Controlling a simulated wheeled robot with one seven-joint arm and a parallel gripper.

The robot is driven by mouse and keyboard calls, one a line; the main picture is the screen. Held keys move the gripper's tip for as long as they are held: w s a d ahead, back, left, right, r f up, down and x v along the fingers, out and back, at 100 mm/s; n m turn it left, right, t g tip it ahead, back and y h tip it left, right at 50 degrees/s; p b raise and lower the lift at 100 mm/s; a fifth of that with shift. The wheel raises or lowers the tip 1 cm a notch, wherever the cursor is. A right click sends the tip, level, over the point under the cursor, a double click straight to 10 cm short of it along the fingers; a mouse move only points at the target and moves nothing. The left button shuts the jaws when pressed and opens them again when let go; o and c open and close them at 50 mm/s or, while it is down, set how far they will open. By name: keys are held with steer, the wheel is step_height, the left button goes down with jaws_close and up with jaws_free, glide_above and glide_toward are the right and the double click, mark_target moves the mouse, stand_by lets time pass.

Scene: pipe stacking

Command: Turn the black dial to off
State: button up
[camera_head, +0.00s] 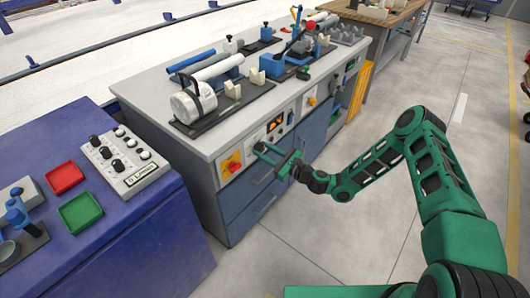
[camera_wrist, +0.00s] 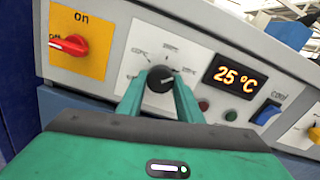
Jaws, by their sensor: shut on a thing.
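The black dial (camera_wrist: 160,79) is on the front panel of the grey workbench, with temperature marks printed around it. My gripper (camera_wrist: 158,88) is at the dial, its two green fingers on either side of it and closed on it. In the head view my gripper (camera_head: 266,151) reaches the bench's front panel from the right, and the dial is hidden or too small to make out there. The dial's pointer line looks turned toward the upper right.
Left of the dial is a red switch (camera_wrist: 69,45) on a yellow plate marked "on". Right are a display (camera_wrist: 235,76) reading 25 °C and a blue switch (camera_wrist: 266,113). A blue table (camera_head: 150,235) stands left; open floor (camera_head: 290,225) lies in front of the bench.

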steer(key=n, duration=0.4)
steer(key=shift+w+r, duration=0.1)
steer(key=n, duration=0.9)
steer(key=shift+n, duration=0.3)
steer(key=n, duration=0.3)
steer(key=shift+n, duration=0.3)
steer(key=n, duration=0.3)
steer(key=shift+a+n, duration=0.1)
steer(key=shift+n, duration=0.2)
steer(key=n, duration=0.4)
steer(key=shift+s+n, duration=0.2)
steer(key=shift+n, duration=0.1)
steer(key=n, duration=0.3)
steer(key=shift+n, duration=0.3)
steer(key=n, duration=0.4)
steer(key=shift+n, duration=0.3)
